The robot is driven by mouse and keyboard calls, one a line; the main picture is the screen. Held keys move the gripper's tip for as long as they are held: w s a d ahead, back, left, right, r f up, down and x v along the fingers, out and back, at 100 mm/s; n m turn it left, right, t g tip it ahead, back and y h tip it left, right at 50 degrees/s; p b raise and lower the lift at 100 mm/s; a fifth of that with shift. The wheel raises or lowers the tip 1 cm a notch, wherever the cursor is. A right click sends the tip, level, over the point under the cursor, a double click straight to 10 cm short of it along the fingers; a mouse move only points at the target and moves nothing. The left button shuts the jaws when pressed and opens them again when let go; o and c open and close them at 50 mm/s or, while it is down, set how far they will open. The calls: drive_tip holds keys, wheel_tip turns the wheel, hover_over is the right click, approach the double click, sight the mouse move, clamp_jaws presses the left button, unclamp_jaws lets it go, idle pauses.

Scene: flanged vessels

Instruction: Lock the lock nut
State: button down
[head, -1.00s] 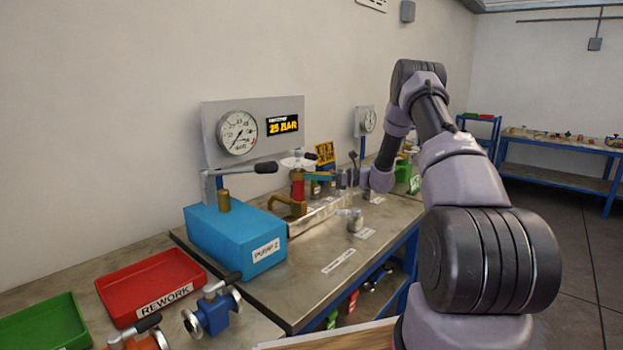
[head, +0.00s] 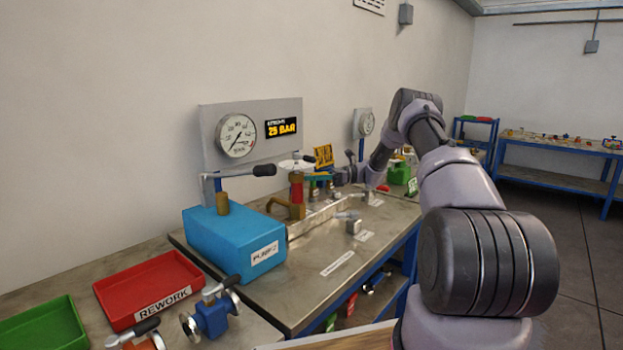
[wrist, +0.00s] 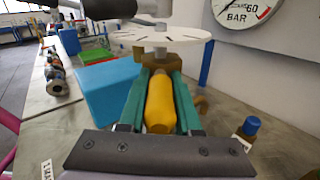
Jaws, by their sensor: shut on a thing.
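In the wrist view, my gripper (wrist: 161,92) is shut on a yellow handle (wrist: 160,105), which lies between its two green fingers. The handle runs up to a brass nut (wrist: 168,61) at the fingertips, just below a white marked disc (wrist: 160,38) on a stem. This looks like the lock nut, though the fingers partly hide it. In the head view, my gripper (head: 317,178) reaches in from the right, small and partly hard to see. The brass nut (head: 296,176) sits there on top of a red body (head: 297,190), under the white disc (head: 297,164).
A blue pump box (head: 235,242) stands at the left, with a black-gripped lever (head: 262,170) above it near the disc. A pressure gauge (head: 237,135) is on the back panel.

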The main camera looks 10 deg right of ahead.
drive_tip(key=shift+r, duration=0.1)
drive_tip(key=c, duration=0.6)
unclamp_jaws()
drive_tip(key=d, duration=1)
drive_tip(key=shift+s+d, duration=0.2)
drive_tip(key=shift+d, duration=0.2)
